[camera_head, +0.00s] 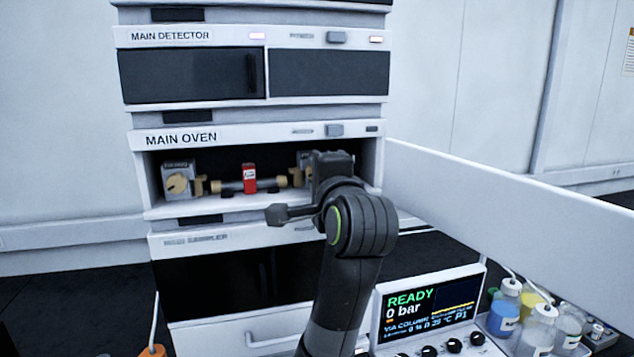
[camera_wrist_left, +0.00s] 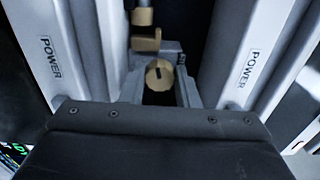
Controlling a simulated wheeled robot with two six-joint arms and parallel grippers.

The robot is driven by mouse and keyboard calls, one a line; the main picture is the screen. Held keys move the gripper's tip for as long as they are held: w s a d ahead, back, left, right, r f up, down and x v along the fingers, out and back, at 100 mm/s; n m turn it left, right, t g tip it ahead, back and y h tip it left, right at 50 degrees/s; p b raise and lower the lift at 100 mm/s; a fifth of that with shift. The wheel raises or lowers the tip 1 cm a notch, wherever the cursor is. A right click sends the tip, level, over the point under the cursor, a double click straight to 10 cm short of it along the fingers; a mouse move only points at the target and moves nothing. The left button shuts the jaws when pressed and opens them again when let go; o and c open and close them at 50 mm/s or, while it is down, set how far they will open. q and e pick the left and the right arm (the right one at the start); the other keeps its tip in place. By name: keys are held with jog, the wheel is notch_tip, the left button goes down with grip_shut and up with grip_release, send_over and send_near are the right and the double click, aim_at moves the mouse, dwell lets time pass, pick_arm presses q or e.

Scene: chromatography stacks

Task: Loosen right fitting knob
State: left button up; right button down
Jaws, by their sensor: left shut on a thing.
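My left gripper (camera_head: 328,170) reaches into the open compartment marked MAIN OVEN, at its right side. In the left wrist view its two grey fingers stand on both sides of the right fitting knob (camera_wrist_left: 159,74), a round brass knob with a dark slot, and are shut on it. In the head view the wrist hides this knob; only part of the right fitting block (camera_head: 303,160) shows. A brass-ended column (camera_head: 227,187) with a red tag (camera_head: 249,178) lies across the oven. The left fitting knob (camera_head: 178,183) is at the left. My right gripper is not in view.
The oven (camera_head: 150,139) sits below the main detector (camera_head: 190,36) and above the sampler (camera_head: 195,240). A pale open door panel (camera_head: 520,215) juts out to the right. A screen (camera_head: 430,308) reads READY, 0 bar. Several bottles (camera_head: 540,328) stand beside it.

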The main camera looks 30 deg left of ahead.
pick_arm(q)
jog(key=shift+n+b, duration=0.4)
jog(key=shift+n, duration=0.8)
jog(key=o, duration=1)
jog(key=shift+f, duration=0.2)
